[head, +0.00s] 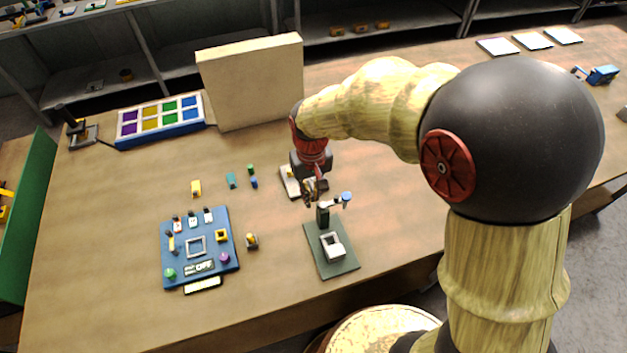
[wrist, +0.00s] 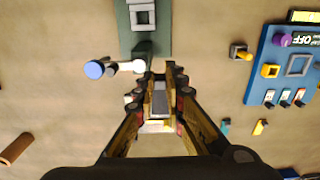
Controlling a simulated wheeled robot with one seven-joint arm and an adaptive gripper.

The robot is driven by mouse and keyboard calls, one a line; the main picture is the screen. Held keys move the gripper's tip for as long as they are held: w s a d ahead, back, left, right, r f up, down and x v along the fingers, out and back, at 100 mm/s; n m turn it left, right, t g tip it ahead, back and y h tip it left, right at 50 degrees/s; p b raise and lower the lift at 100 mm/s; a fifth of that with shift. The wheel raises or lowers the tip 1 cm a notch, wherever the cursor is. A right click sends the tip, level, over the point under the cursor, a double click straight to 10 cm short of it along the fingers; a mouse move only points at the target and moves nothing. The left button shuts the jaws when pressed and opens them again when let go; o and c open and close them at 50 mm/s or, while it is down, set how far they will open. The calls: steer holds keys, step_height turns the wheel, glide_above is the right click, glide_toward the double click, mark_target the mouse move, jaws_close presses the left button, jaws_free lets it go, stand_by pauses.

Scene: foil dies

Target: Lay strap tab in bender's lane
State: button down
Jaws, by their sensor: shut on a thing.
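My gripper (head: 314,192) hangs over the table, just behind the bender. In the wrist view its fingers (wrist: 160,82) are closed on a narrow grey piece, the strap tab (wrist: 159,100). Its far end is partly hidden by the fingers. The bender (head: 346,265) is a dark green plate with a white square block, a dark post and a lever with a blue knob (head: 346,197). In the wrist view the bender plate (wrist: 165,42) lies ahead of the fingertips, and the blue knob (wrist: 95,69) is left of them. I cannot make out the lane clearly.
A pale tray (head: 287,183) sits beneath my gripper. A blue panel (head: 178,262) with an "OFF" label stands left of the bender. Small yellow (head: 196,188), teal and blue pieces lie behind it. A colored bin rack (head: 160,136) and an upright cream board (head: 250,82) stand farther back.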

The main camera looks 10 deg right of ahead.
steer(key=w+f, duration=0.3)
steer(key=w, duration=0.1)
steer(key=w+f+b, duration=0.1)
steer(key=w+f, duration=0.2)
steer(key=w, duration=0.1)
steer(key=w+f+b, duration=0.1)
steer(key=w+f, duration=0.2)
steer(key=w, duration=0.1)
steer(key=shift+w+d, duration=0.35)
steer(key=shift+w, duration=0.05)
steer(key=shift+w+f, duration=0.1)
steer(key=shift+f, duration=0.2)
steer(key=shift+w+f+b, duration=0.1)
steer(key=shift+f+b, duration=0.4)
steer(key=shift+f, duration=1.05)
steer(key=shift+f, duration=0.6)
steer(key=c, duration=1.9)
jaws_free()
steer(key=shift+o, duration=0.3)
steer(key=shift+r, duration=0.1)
